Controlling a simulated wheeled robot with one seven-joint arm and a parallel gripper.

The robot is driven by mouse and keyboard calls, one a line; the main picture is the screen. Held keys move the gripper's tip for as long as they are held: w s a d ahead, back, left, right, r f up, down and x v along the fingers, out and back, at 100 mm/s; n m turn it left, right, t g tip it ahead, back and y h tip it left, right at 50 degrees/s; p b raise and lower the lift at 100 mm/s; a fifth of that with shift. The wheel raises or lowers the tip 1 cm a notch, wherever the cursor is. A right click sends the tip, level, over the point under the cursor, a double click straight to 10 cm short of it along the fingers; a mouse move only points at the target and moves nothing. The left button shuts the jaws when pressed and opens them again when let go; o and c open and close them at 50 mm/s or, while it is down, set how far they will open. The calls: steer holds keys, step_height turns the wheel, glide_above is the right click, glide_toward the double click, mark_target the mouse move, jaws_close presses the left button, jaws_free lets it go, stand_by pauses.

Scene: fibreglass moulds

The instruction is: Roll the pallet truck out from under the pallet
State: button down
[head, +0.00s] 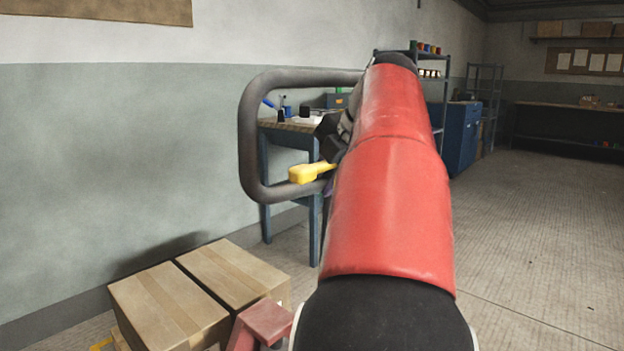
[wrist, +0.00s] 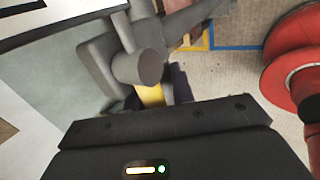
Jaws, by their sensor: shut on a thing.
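The pallet truck's dark grey loop handle (head: 250,135) stands upright in the head view, left of my red arm, with a yellow lever (head: 308,173) at its lower right. My gripper (head: 331,140) is shut at the handle and partly hidden behind my arm. In the wrist view a thick grey tube end (wrist: 140,68) stands just beyond my gripper (wrist: 152,98), with yellow between the dark fingers. A red part (head: 265,322), apparently the truck's body, shows at the bottom, beside cardboard boxes (head: 170,308). The pallet and forks cannot be made out.
A blue workbench (head: 265,185) with small items stands by the wall behind the handle. A blue cabinet (head: 462,138) and shelves (head: 487,90) stand farther back. The floor (head: 545,230) at the right is open. Blue and yellow floor lines (wrist: 232,47) show in the wrist view.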

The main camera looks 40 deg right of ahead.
steer(key=s+d+f+t+b, duration=0.1)
steer(key=s+f+b, duration=0.1)
steer(key=s, duration=1.4)
steer(key=shift+s+d+f+b, duration=0.15)
steer(key=shift+s+b, duration=0.05)
steer(key=shift+b, duration=0.15)
steer(key=s+f+t+b, duration=0.1)
steer(key=s+f, duration=0.3)
steer(key=s, duration=0.6)
steer(key=s+d+f+b, duration=0.1)
steer(key=s+f, duration=0.3)
steer(key=s, duration=0.5)
steer(key=shift+s+d+t, duration=0.3)
steer(key=shift+s+t, duration=0.1)
steer(key=shift+w+a+f, duration=0.1)
steer(key=shift+w, duration=0.05)
